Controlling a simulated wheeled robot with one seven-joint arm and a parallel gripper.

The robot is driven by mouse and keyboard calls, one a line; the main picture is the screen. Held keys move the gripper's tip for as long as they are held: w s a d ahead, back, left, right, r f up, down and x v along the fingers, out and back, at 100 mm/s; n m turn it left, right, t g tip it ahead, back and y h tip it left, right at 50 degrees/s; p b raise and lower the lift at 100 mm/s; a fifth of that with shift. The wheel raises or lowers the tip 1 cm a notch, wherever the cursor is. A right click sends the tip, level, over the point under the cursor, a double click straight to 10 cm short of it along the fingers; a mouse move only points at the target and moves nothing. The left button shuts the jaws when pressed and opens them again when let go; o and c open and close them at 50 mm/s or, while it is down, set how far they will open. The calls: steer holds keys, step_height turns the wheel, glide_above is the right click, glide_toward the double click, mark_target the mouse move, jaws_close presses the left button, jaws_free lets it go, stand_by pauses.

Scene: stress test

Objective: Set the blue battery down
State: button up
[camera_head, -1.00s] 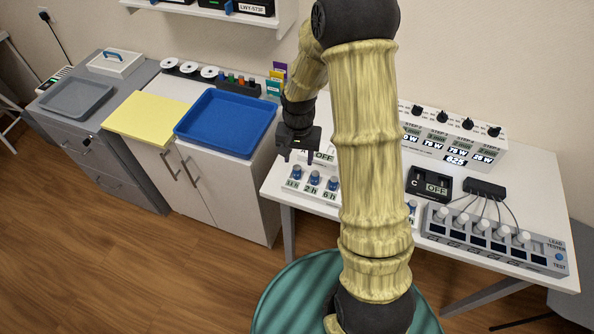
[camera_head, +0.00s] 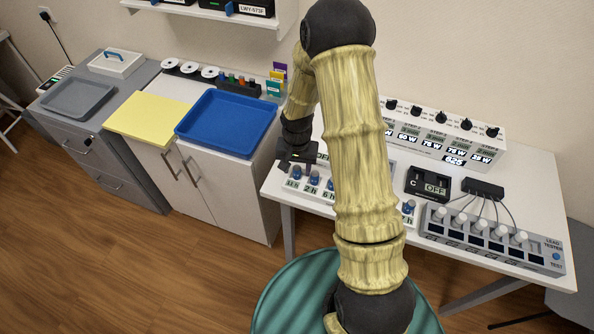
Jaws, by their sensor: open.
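Small blue-topped cylinders, which look like batteries, stand upright in a white labelled rack on the table's left. One is at the 12 h slot (camera_head: 297,173), one at the 2 h slot (camera_head: 314,178) and one at the 6 h slot (camera_head: 329,183). Another blue top (camera_head: 409,207) shows right of my arm. I cannot tell which one the task means. My gripper (camera_head: 296,163) is open, low over the rack's left end, just behind and above the 12 h cylinder. Contact cannot be made out. My arm hides the rack's middle.
A charger marked C OFF (camera_head: 428,185) and a lead tester (camera_head: 490,240) with several wired cylinders stand on the right. A multi-step white unit (camera_head: 445,135) is behind. A blue tray (camera_head: 184,133) and a yellow mat (camera_head: 117,119) lie on the left cabinet.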

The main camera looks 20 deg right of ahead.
mark_target(297, 167)
stand_by(0.4)
jaws_close()
steer(key=shift+r, duration=0.1)
step_height(297, 167, up, 10)
steer(key=shift+f+b, duration=0.1)
steer(key=shift+b, duration=0.3)
stand_by(0.5)
